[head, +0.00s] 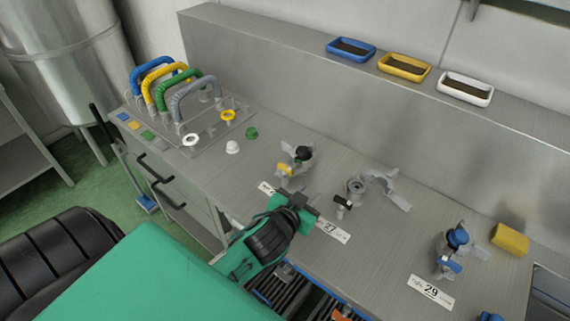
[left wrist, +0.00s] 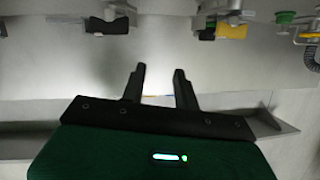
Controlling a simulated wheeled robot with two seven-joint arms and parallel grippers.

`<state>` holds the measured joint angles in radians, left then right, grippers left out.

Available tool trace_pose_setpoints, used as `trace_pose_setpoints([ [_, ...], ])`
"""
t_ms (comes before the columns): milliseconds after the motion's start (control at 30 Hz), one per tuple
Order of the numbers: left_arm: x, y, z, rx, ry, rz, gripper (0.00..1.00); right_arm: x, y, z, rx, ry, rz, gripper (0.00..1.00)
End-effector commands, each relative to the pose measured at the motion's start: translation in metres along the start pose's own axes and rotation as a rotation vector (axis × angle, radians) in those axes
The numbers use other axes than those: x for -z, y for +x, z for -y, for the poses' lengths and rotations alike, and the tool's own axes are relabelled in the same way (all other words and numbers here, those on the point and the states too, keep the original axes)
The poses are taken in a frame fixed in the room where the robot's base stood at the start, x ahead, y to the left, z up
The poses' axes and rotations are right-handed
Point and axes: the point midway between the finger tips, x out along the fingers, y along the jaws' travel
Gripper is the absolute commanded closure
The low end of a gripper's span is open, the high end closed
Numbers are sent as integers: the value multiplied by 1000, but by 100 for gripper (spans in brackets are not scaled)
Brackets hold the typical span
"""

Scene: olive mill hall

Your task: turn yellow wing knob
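The yellow wing knob (head: 284,169) is on the front of a metal fitting with a dark round knob (head: 304,153), in the middle of the steel worktop. In the left wrist view the yellow wing knob (left wrist: 231,31) shows at the upper right. My left gripper (head: 299,196) is over the front edge of the worktop, nearer to me than the knob and apart from it. In the left wrist view its two black fingers (left wrist: 159,72) stand apart with nothing between them. My right gripper is not in view.
A fitting with a black wing knob (head: 343,201) stands right of the yellow one. A blue-knobbed fitting (head: 457,240) and a yellow block (head: 509,239) are further right. A rack with coloured hoses (head: 180,85) is at left. Blue, yellow and white trays (head: 465,88) sit on the back ledge.

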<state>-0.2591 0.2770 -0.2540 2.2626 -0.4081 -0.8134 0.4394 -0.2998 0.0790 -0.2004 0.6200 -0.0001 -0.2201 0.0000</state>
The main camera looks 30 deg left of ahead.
Motion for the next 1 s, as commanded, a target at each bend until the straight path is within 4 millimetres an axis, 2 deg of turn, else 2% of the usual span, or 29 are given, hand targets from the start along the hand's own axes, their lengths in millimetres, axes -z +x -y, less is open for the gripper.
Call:
trace_pose_setpoints([
  [33,32,11,-2,-15,15,-126,69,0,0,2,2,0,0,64],
  [100,73,19,-11,-59,34,-302,69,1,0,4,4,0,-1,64],
  [200,125,20,-30,-160,78,-531,69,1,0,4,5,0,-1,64],
  [300,166,14,-54,-300,151,-724,69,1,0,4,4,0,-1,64],
  [433,195,1,-89,-528,285,-901,69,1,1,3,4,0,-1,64],
  [567,198,-9,-119,-783,463,-972,69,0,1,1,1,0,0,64],
  [633,190,-10,-129,-920,576,-960,69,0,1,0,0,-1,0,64],
  [733,170,-5,-134,-1101,747,-874,69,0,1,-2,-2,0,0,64],
  [867,137,13,-117,-1284,970,-648,69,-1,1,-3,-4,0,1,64],
  [967,113,32,-84,-1364,1124,-396,69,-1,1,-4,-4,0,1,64],
  [1000,106,40,-66,-1377,1177,-279,69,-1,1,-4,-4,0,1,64],
])
